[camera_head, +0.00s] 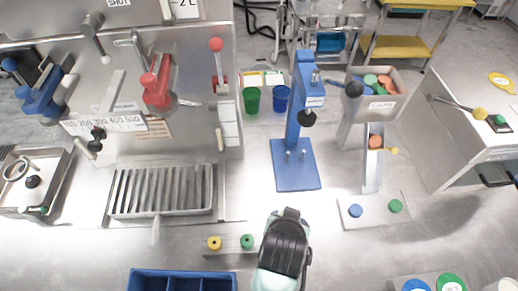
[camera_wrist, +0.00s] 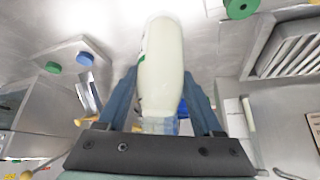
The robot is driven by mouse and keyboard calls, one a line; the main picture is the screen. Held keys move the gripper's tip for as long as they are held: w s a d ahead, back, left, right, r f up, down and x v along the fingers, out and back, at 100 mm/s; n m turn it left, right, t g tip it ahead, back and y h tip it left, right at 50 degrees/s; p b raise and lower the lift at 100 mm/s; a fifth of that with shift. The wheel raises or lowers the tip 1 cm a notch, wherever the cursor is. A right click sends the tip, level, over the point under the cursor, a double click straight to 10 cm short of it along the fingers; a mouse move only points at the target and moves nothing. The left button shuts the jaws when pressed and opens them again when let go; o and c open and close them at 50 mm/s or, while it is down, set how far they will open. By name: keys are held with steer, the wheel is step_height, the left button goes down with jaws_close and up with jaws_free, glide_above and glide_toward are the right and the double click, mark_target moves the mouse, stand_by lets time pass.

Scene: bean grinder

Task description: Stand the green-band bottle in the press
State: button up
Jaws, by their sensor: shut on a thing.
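My gripper (camera_wrist: 161,98) is shut on a cream-white bottle (camera_wrist: 162,70) in the wrist view, with one finger on each side. A thin strip of green shows on the bottle's left edge, and pale blue shows at its end near the gripper's palm. In the head view my arm end (camera_head: 284,245) is at the bottom centre and hides the bottle and the fingertips. The blue press (camera_head: 294,120) stands behind it on a flat blue base (camera_head: 295,172) with two small pegs. The press base is clear.
A green cup (camera_head: 251,100) and a blue cup (camera_head: 282,98) stand left of the press. To its right is a hopper (camera_head: 377,105) of coloured discs with a chute. Yellow (camera_head: 214,243) and green (camera_head: 247,242) knobs lie left of my arm. A blue divided bin (camera_head: 181,281) is front left.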

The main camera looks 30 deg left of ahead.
steer(key=w+a+r+n+y+p, duration=0.1)
steer(key=w+a+r+n+p, duration=0.1)
steer(key=a+r, duration=0.35)
steer(key=shift+n, duration=0.3)
steer(key=f, duration=0.7)
steer(key=a+f, duration=0.1)
steer(key=f, duration=0.2)
steer(key=shift+w+f, duration=0.1)
steer(key=shift+f, duration=0.15)
steer(key=shift+f, duration=0.2)
steer(key=o, duration=1.4)
steer(key=shift+r, duration=0.1)
steer(key=shift+o, duration=0.2)
